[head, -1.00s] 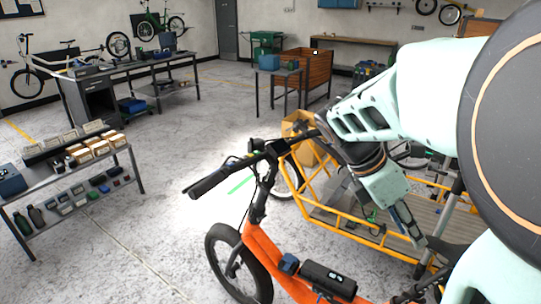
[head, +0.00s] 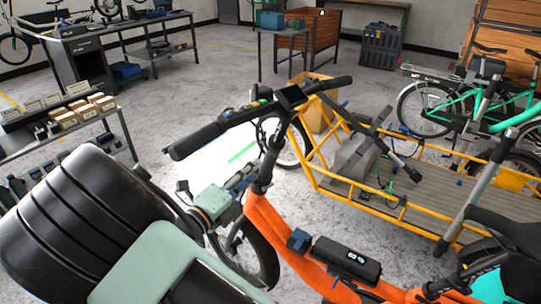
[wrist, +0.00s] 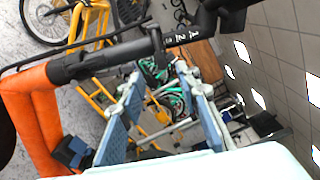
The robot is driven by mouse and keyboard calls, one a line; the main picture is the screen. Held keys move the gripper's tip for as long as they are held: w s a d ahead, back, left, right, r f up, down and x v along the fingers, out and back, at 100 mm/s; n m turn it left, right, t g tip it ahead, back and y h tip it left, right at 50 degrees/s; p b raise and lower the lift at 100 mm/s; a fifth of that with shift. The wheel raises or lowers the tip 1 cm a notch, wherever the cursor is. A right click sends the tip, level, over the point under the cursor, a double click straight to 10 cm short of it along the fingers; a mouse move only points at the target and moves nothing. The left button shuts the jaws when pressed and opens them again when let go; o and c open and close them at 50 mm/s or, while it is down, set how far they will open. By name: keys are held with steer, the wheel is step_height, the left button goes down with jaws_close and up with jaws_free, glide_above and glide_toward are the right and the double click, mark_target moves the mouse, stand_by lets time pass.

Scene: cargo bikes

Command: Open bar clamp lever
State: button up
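The orange bike (head: 275,233) stands in the middle of the head view. Its dark stem (head: 262,180) rises to a black handlebar (head: 225,122) with a small display. In the wrist view, the stem (wrist: 88,64) crosses from the orange frame (wrist: 32,110) at the left to the handlebar clamp area. I cannot clearly make out the clamp lever. My gripper (head: 243,178) is low on the left side of the stem in the head view. In the wrist view, its two fingers (wrist: 160,78) are spread apart with nothing held between them. I cannot tell whether it touches the bike.
A yellow cargo bike (head: 405,202) with a grey box in its bed stands behind and to the right. A teal bike (head: 455,103) stands beyond it. A shelf of boxes (head: 75,140) is at the left. Open floor lies between the shelf and the workbenches.

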mark_target(271, 155)
steer(key=b+x, duration=0.1)
steer(key=x, duration=0.8)
steer(key=shift+w+d+r, duration=0.1)
steer(key=shift+w+d, duration=0.2)
steer(key=shift+d, duration=0.05)
jaws_close()
